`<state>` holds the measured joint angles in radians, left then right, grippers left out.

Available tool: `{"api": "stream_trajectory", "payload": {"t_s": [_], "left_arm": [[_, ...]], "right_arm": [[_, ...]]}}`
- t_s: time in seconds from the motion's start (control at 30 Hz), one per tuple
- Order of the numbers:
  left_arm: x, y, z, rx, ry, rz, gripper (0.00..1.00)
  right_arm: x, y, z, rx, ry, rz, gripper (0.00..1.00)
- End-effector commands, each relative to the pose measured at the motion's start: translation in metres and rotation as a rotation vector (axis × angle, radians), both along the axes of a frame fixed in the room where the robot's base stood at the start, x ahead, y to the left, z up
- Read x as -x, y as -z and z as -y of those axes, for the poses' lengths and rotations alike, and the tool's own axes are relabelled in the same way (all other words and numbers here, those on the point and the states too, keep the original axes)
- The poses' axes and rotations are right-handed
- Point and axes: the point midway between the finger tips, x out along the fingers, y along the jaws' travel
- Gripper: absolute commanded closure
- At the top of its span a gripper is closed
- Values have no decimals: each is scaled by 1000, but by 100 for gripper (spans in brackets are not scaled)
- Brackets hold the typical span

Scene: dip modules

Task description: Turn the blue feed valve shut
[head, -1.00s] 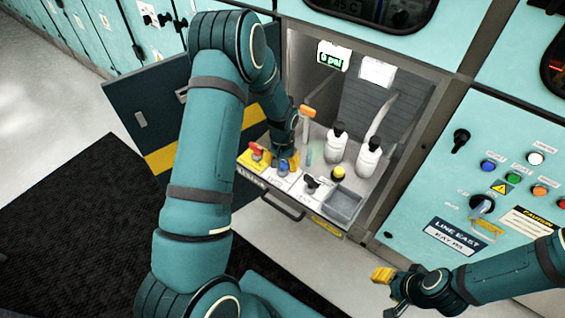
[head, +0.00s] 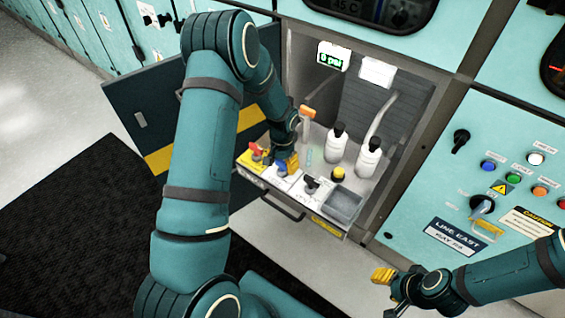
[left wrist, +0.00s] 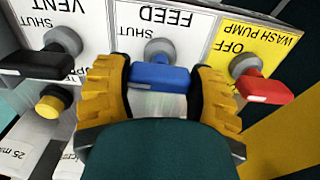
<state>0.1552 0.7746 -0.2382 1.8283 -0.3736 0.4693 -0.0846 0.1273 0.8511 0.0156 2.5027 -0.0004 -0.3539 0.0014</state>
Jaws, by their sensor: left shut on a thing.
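The blue feed valve handle (left wrist: 160,77) lies crosswise in the left wrist view, below the FEED label, with a SHUT mark beside its grey hub. My left gripper (left wrist: 158,84) has a yellow finger on each end of the handle and is shut on it. In the head view my left gripper (head: 288,163) is at the front of the pull-out shelf and mostly covers the valve. My right gripper (head: 388,288) is off to the lower right, away from the shelf; its finger gap is unclear.
The red wash pump handle (left wrist: 264,89) and black vent handle (left wrist: 36,67) flank the feed valve. On the shelf stand two white bottles (head: 368,157), an orange-topped item (head: 307,112), a yellow knob (head: 338,173) and a grey tray (head: 343,204).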

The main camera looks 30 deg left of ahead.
Motion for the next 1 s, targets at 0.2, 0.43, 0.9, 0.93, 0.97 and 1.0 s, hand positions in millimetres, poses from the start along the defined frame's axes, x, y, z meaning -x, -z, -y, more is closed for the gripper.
{"api": "stream_trajectory", "payload": {"t_s": [0.2, 0.43, 0.9, 0.93, 0.97, 1.0], "left_arm": [[-2, -2, -1, -2, 0, 5, 8], [-1, -1, 0, -1, 0, 2, 8], [-2, -67, 0, 0, 0, 6, 8], [-2, -73, 0, 0, 0, 7, 8], [-1, -79, 0, 0, 0, 7, 8], [-1, -86, 0, 0, 0, 6, 8]], "right_arm": [[0, 0, 0, 0, 0, 0, 53], [0, 0, 0, 0, 0, 0, 53], [0, 0, 0, 0, 0, 0, 53], [0, 0, 0, 0, 0, 0, 53], [0, 0, 0, 0, 0, 0, 53], [0, 0, 0, 0, 0, 0, 53]]}}
